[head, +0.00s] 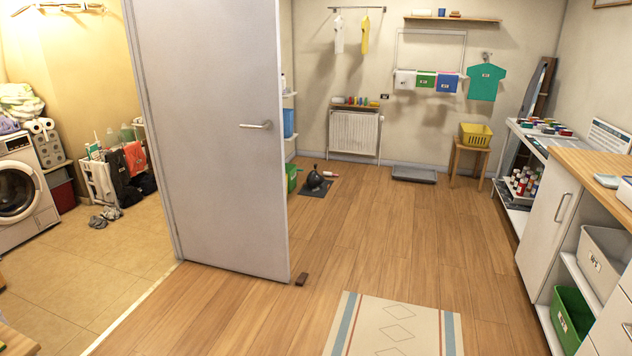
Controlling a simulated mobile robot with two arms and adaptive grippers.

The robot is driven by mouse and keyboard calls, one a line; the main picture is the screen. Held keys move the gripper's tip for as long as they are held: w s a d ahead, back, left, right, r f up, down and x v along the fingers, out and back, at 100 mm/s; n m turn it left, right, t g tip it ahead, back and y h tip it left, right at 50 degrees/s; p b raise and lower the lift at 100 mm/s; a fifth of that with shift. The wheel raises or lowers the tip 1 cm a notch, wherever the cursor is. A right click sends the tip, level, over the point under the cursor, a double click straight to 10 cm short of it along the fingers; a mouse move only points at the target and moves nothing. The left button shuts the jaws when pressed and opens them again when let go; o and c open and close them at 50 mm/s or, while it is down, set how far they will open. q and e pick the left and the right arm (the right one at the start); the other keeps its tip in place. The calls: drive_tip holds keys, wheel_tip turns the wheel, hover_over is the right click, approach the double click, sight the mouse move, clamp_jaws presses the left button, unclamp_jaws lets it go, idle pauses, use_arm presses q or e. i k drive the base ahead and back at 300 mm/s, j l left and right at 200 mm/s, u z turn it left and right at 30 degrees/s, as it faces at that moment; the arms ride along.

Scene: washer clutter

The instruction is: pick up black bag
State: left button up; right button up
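A small black rounded object with a narrow top, which looks like a tied black bag (315,181), rests on a dark mat (305,191) on the wood floor. It is in the head view, beyond the door's free edge and in front of the radiator. More black fabric or bags (120,172) hang and lie by a white rack in the tiled room at left; I cannot tell exactly what they are. Neither of my grippers is in view.
An open grey door (215,130) stands at left centre, with a brown doorstop (301,279) at its foot. A green bin (291,178) is beside the mat. A patterned rug (395,325) lies in front. Counters (545,235) line the right. The middle wood floor is clear.

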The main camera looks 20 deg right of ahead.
sight(314, 179)
drive_tip(key=i+l+z, duration=0.3)
drive_tip(key=i+l, duration=0.15)
drive_tip(key=i+l+z, duration=0.35)
drive_tip(key=i, duration=0.25)
drive_tip(key=i+l+z, duration=0.1)
drive_tip(key=i+z, duration=0.2)
drive_tip(key=i, duration=0.25)
drive_tip(key=i+z, duration=0.3)
drive_tip(key=i, duration=1.15)
drive_tip(key=i+l+u, duration=0.1)
drive_tip(key=i, duration=0.8)
drive_tip(key=i+u, duration=0.2)
drive_tip(key=i, duration=0.4)
drive_tip(key=i+u, duration=0.2)
drive_tip(key=i, duration=0.45)
drive_tip(key=i+l+u, duration=0.2)
drive_tip(key=i, duration=0.4)
